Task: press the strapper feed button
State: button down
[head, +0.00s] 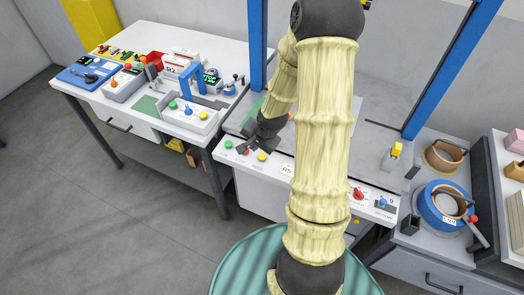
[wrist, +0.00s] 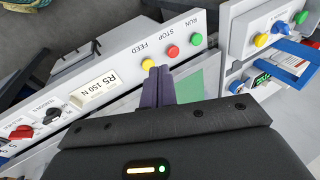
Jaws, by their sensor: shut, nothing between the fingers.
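The yellow feed button (wrist: 147,64) sits on the strapper's white front panel, beside the label FEED. It also shows in the head view (head: 262,157). The red STOP button (wrist: 172,51) and the green RUN button (wrist: 196,39) are in the same row. My gripper (wrist: 159,70) is shut and empty, its fingertips right at the edge of the yellow button in the wrist view. I cannot tell whether they touch it. In the head view my gripper is a dark shape just above the button row, partly hidden by my arm.
The RS 150 N label (wrist: 97,87) and dark and red knobs (wrist: 21,131) are farther along the panel. A left-hand table (head: 140,38) holds a similar button box (head: 187,111). Blue posts (head: 257,45) rise by the strapper. A blue strap roll (head: 446,206) is at right.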

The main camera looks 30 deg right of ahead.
jog(key=w+d+f+m+t+y+p, duration=0.2)
jog(key=w+d+f+m+t+p, duration=0.1)
jog(key=m, duration=0.8)
jog(key=w+d+t+p, duration=0.1)
jog(key=w+d, duration=0.1)
jog(key=d, duration=0.1)
jog(key=shift+d+f+m, duration=0.2)
jog(key=shift+f+m, duration=0.1)
jog(key=shift+f, duration=0.05)
jog(key=b, duration=0.7)
send_over(265, 157)
notch_tip(265, 157, down, 7)
jog(key=shift+a+r, duration=0.1)
jog(key=shift+f+b, duration=0.45)
jog(key=shift+f, duration=0.55)
jog(key=shift+f, duration=0.4)
